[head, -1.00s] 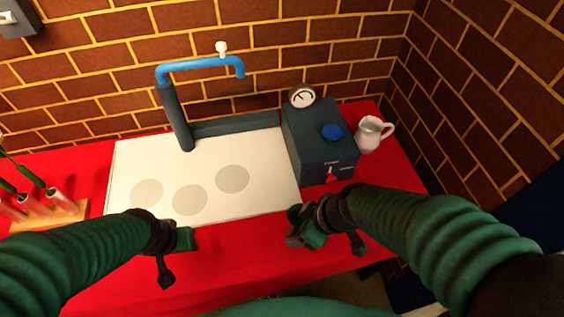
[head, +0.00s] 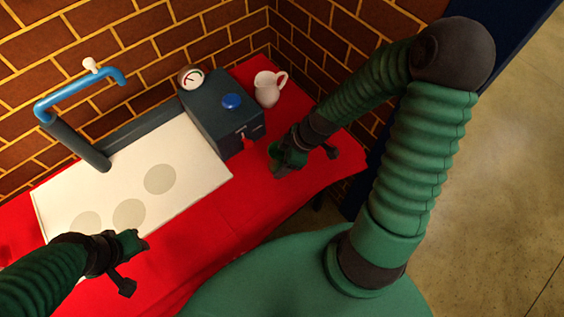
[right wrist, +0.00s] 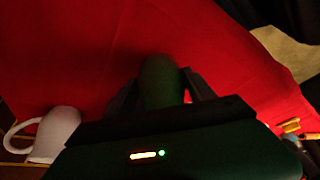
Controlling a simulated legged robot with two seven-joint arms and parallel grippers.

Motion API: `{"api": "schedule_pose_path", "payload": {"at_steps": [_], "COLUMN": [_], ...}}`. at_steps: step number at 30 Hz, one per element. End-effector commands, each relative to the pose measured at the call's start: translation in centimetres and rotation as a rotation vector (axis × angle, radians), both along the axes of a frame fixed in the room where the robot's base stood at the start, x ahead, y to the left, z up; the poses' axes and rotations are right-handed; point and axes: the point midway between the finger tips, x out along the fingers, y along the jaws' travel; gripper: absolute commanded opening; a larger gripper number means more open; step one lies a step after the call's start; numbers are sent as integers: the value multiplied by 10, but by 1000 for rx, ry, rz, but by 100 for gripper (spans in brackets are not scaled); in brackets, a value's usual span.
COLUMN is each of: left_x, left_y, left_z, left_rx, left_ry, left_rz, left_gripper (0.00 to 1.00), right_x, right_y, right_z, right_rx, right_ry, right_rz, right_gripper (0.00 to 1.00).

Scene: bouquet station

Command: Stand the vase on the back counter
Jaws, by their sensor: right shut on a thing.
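My right gripper (head: 284,163) is at the right end of the red-covered table (head: 205,222), in front of the white jug. In the right wrist view it is shut on a dark green rounded thing (right wrist: 160,80), which may be the vase; the fingers and shadow hide much of its shape. I cannot tell whether it touches the cloth. My left gripper (head: 134,243) is near the front edge of the white board; its jaw gap is unclear. I cannot identify a separate back counter.
A dark box (head: 222,108) with a gauge and blue knob stands left of the white jug (head: 268,88). A blue tap (head: 80,92) rises behind the white board (head: 180,160) with grey discs. A dark blue panel (head: 375,165) and open floor (head: 505,190) lie right.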

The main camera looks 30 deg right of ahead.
Motion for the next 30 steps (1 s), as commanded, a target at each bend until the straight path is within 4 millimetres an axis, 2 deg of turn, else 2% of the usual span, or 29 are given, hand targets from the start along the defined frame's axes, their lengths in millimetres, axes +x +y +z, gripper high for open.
{"api": "schedule_pose_path", "payload": {"at_steps": [1, 3, 14, 15, 19, 27, 30], "left_x": [0, 0, 0, 0, 0, 0, 0], "left_y": [0, 0, 0, 0, 0, 0, 0], "left_z": [-6, -7, -9, -8, -8, -7, -3], "left_rx": [0, 0, 0, 0, 0, 0, 0], "left_ry": [1, 1, 1, 1, 1, 1, 1], "left_rz": [0, 1, 1, 1, 1, 1, 1], "left_gripper": [36, 36, 36, 36, 36, 36, 36], "right_x": [0, 0, 0, 0, 0, 0, 0], "right_y": [3, 3, 0, 0, 0, 1, 0], "right_z": [-12, -17, -22, -21, -21, -20, -14], "right_rx": [3, 0, 1, 1, 1, 0, 0], "right_ry": [3, 1, -1, 0, 0, 0, -1], "right_rz": [1, 3, 0, 0, 0, 1, 0], "right_gripper": [0, 0, 0, 67, 84, 85, 85]}}
